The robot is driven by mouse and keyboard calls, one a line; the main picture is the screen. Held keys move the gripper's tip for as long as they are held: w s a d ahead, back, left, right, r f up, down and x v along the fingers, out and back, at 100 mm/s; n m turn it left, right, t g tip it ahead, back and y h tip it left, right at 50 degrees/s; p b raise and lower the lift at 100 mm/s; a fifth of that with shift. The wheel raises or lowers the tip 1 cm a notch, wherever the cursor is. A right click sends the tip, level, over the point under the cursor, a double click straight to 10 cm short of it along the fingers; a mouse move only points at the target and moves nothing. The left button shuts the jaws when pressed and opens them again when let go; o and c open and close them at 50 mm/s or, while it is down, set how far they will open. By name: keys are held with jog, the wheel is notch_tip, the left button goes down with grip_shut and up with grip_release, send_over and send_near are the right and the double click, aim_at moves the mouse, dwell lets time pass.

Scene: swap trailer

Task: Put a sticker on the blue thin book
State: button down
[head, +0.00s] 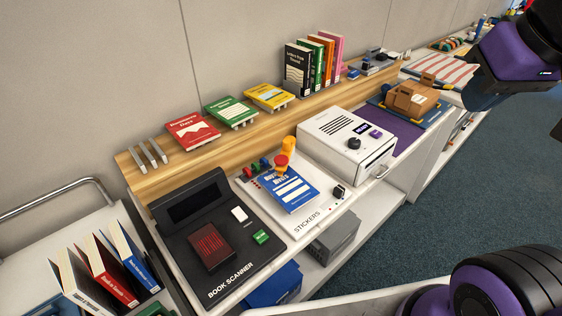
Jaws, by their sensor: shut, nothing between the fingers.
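A thin blue book (290,187) with white and pale markings on its cover lies flat on the white machine labelled STICKERS (315,210). An orange and red part (285,158) of the machine stands at the book's far edge. Small red, green and blue pieces sit beside it, and a dark knob (339,191) is at the right. I cannot tell whether any cover marking is a sticker. My gripper (477,90) is at the upper right, its dark end partly seen, shut and empty, well away from the book.
A black book scanner (223,225) is left of the sticker machine and a white boxy machine (347,140) is right. Books stand on the wooden shelf behind. A crate of books, including a blue one (135,258), is lower left. Open carpet (430,210) lies right.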

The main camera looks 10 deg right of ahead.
dwell(0.7)
jog(key=m+t+y, duration=0.1)
jog(key=m+y, duration=0.6)
jog(key=m, duration=1.1)
send_over(281, 160)
notch_tip(281, 160, down, 24)
jog(key=shift+f, duration=0.15)
jog(key=shift+f, duration=4.35)
jog(key=shift+f, duration=0.15)
